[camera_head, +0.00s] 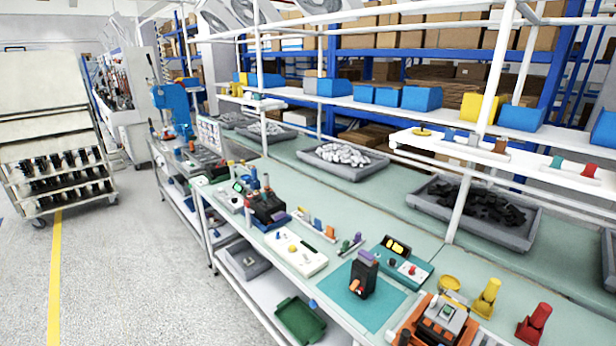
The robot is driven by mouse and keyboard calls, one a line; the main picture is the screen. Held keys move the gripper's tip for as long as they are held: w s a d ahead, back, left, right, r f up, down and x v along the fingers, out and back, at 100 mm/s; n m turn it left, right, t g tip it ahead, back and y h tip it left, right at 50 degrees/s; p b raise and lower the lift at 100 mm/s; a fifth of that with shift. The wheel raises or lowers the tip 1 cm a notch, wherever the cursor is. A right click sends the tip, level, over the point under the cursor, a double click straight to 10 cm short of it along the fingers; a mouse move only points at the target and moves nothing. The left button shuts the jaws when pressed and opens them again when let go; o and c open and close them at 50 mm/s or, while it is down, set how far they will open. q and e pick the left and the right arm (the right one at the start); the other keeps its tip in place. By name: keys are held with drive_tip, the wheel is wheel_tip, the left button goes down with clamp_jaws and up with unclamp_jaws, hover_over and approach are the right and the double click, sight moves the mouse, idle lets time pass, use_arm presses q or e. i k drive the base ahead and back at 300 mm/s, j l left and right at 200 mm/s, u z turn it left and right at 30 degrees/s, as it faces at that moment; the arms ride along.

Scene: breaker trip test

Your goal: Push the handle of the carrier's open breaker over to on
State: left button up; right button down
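A black breaker-like block (364,276) stands upright on a teal mat (384,303) at the front of the bench. A small orange handle (355,286) sticks out low on its front, and a purple part shows at its top. Which way the handle is set is too small to tell. An orange fixture (435,322) holding a grey block stands at the bottom right, cut by the frame edge. I cannot tell for sure which of these is the carrier. Neither of my grippers shows in the head view.
A teal tester box (402,265) with a lit yellow display stands behind the mat. A white panel (296,254) lies to the left. A yellow piece (487,297) and a red piece (534,324) stand at the right. Grey trays (343,160) line the back; a shelf post (470,180) rises behind.

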sight(448, 311)
drive_tip(key=z, duration=1.15)
